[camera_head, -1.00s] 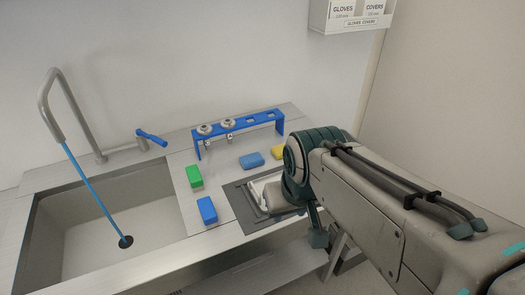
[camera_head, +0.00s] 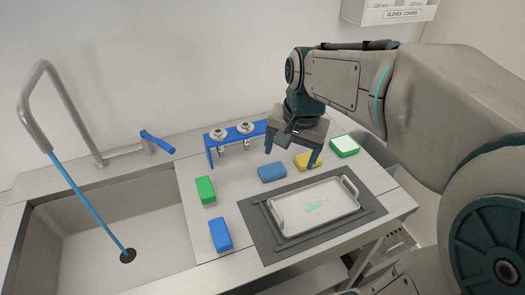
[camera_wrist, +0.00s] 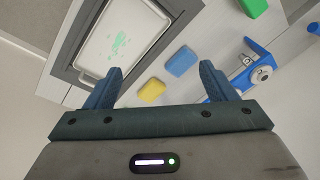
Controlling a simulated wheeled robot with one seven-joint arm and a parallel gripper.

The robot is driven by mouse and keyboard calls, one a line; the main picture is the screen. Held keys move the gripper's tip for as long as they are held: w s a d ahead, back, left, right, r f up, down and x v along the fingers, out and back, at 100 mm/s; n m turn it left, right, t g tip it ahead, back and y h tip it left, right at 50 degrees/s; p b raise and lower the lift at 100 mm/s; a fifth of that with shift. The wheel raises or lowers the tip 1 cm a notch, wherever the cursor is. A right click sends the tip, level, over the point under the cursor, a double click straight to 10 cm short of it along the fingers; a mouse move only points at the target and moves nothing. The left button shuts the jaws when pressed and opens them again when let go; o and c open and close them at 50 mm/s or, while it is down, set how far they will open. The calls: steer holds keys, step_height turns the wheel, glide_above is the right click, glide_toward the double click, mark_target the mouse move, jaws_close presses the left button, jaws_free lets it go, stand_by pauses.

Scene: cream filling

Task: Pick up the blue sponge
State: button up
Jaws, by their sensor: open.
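A blue sponge (camera_head: 272,172) lies on the counter between the blue rack and the tray; it also shows in the wrist view (camera_wrist: 181,61), between the fingertips. A second, brighter blue block (camera_head: 220,235) lies by the sink, left of the grey mat. My gripper (camera_head: 292,157) points down above the counter, behind the blue sponge and near a yellow sponge (camera_head: 307,161). Its fingers are apart and nothing is between them; they also show in the wrist view (camera_wrist: 161,71). The yellow sponge shows there too (camera_wrist: 151,91), close to the gripper.
A tray (camera_head: 278,222) with green spots rests on a dark grey mat (camera_head: 262,240). A green block (camera_head: 205,190) lies by the sink (camera_head: 100,225). A green-and-white block (camera_head: 344,147) lies at right. The blue rack (camera_head: 210,153) holding metal parts stands left of my gripper.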

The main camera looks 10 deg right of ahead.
mark_target(272, 169)
steer(key=w+f+m+g+b, duration=0.1)
steer(key=w+f+m+b, duration=0.1)
steer(key=w+f+m, duration=0.45)
steer(key=w+f+m+g+b, duration=0.1)
steer(key=w+m+b, duration=0.15)
steer(key=w, duration=0.65)
steer(key=shift+h, duration=0.3)
step_height(272, 169, down, 13)
steer(key=shift+w+f, duration=0.1)
steer(key=shift+f, duration=0.05)
steer(key=c, duration=1.1)
